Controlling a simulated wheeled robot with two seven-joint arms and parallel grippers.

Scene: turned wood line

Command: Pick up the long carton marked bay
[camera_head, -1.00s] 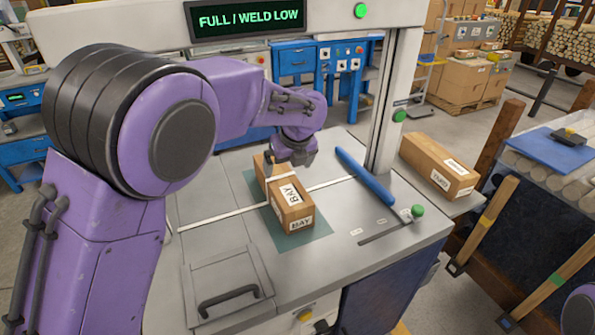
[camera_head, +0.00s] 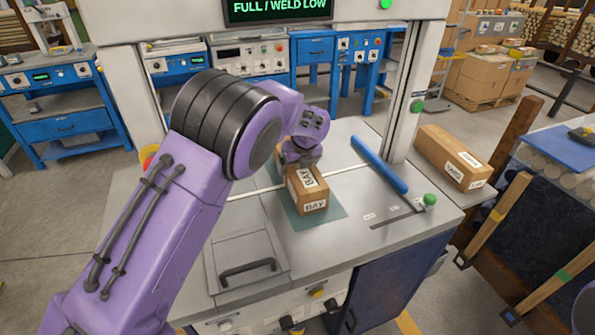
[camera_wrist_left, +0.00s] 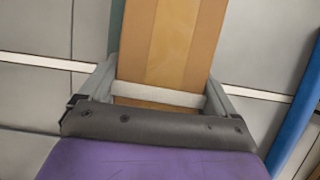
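The long brown carton (camera_head: 304,190) with white BAY labels lies on a green mat (camera_head: 327,226) on the grey bench. In the left wrist view the carton (camera_wrist_left: 172,40) lies between the two grey fingers of my left gripper (camera_wrist_left: 158,85), one at each side. The fingers look close to its sides, but I cannot tell whether they press on it. A pale band crosses the carton there. My right gripper is out of view.
A blue bar (camera_head: 379,165) lies right of the carton, near a slotted plate with a green knob (camera_head: 430,200). Another long carton (camera_head: 440,150) lies further right, beyond the machine's upright post (camera_head: 406,100). A handled hatch (camera_head: 242,245) is at front left.

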